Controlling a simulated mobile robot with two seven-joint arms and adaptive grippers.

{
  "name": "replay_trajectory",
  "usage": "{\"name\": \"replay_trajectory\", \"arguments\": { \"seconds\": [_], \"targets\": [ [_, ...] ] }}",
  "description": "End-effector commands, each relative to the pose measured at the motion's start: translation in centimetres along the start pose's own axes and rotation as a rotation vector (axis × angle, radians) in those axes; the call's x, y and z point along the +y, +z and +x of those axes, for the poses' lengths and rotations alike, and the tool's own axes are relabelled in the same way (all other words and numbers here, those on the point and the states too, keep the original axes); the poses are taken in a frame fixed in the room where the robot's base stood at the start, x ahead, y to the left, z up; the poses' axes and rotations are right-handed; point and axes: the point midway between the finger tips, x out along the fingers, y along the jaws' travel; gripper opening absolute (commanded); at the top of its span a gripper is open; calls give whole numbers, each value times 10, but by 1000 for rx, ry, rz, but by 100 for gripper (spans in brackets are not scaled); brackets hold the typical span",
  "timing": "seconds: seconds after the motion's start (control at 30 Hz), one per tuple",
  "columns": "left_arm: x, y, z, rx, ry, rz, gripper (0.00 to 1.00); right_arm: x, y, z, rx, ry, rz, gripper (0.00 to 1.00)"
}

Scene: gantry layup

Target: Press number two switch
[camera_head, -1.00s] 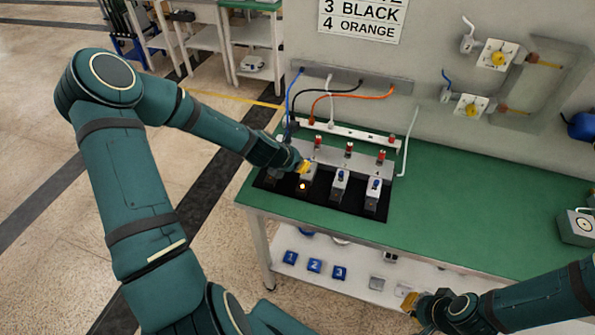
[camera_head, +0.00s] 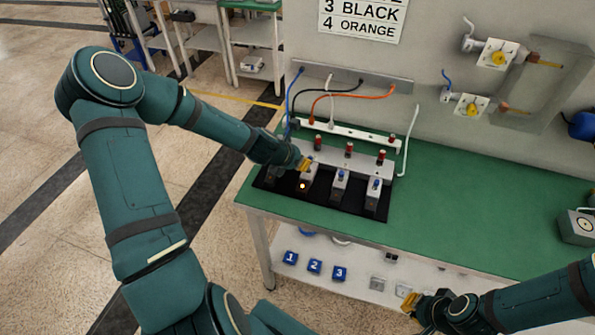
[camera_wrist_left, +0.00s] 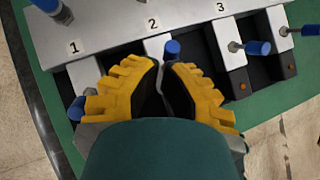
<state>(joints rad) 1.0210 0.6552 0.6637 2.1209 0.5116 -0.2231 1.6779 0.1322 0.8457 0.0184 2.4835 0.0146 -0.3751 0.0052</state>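The number two switch (camera_head: 308,181) is a light grey block on a black base, with an orange lamp glowing at its front. In the left wrist view its blue-capped lever (camera_wrist_left: 172,47) stands just beyond my left gripper's tips, beside the printed 2. My left gripper (camera_head: 304,164) is over this switch, and its yellow fingers (camera_wrist_left: 165,70) are close together with nothing held. I cannot tell whether they touch the lever. The fingers and wrist hide the switch's front in the wrist view. My right gripper (camera_head: 410,301) is low at the right, away from the switches; its opening is unclear.
Number three switch (camera_head: 339,186) and number four switch (camera_head: 374,195) stand to the right; number one switch (camera_head: 271,174) is partly hidden at the left. Red-topped terminals and cables lie behind. Numbered blue blocks (camera_head: 314,266) lie on the shelf below.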

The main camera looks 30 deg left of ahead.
Motion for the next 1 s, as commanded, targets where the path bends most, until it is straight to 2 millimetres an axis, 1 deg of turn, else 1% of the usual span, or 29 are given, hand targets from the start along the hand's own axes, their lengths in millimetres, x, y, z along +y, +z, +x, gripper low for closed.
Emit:
{"name": "replay_trajectory", "arguments": {
  "seconds": [0.23, 0.6, 1.0],
  "targets": [
    [0, 1, -2, 0, 0, 0, 0, 0, 0, -1, 0, 0, 0, 0],
    [-1, 11, -12, 0, -1, 1, 0, -4, -1, -10, 0, 0, 0, 0],
    [-1, 10, -12, 0, -1, 0, 0, -4, -2, -12, 0, -3, 0, 0]
  ]
}}
